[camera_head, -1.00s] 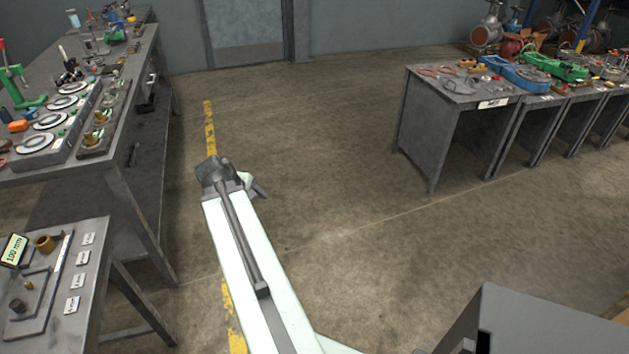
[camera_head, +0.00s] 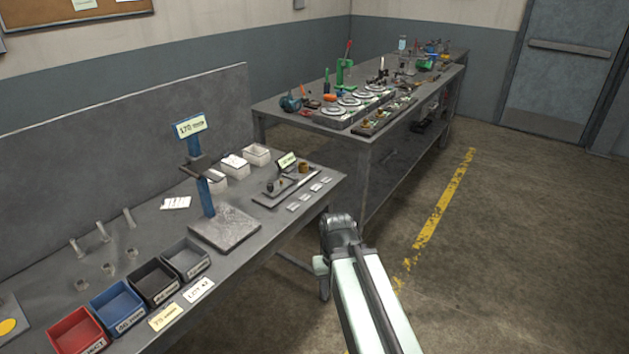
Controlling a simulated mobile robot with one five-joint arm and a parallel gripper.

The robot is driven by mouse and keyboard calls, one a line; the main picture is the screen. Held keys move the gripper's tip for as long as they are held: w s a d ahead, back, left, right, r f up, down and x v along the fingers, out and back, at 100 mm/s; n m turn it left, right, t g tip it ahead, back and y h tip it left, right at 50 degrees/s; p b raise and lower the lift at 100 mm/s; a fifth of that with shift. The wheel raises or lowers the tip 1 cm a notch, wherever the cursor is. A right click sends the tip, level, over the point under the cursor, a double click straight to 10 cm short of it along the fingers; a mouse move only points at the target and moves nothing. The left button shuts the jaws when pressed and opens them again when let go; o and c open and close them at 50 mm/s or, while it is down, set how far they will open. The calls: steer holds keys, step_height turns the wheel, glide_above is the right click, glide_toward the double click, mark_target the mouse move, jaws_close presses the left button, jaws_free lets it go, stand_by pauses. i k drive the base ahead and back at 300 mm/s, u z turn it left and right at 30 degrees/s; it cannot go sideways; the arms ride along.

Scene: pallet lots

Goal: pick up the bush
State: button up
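Several small grey cylindrical pieces that could be bushes stand on the near bench at left, some tall and pin-like (camera_head: 103,232) and some short (camera_head: 108,269). A brass-coloured bush-like piece (camera_head: 304,167) sits on a small dark fixture (camera_head: 268,199) at the bench's right end. I cannot tell which piece is the task's bush. My gripper (camera_head: 338,232) is at the end of my arm, by the right edge of the near bench in the picture. Its fingers are not clear, and I see no piece held.
Red (camera_head: 76,333), blue (camera_head: 117,305), black (camera_head: 153,282) and grey bins (camera_head: 187,259) line the bench's front edge. A blue-post stand (camera_head: 205,192) rises behind them. A second cluttered bench (camera_head: 367,150) stands beyond. Open floor (camera_head: 480,260) lies to the right.

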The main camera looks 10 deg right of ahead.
mark_target(303, 166)
steer(key=u, duration=4.15)
steer(key=k, duration=2.25)
steer(key=z, duration=1.15)
steer(key=i, duration=1.05)
steer(key=u, duration=0.05)
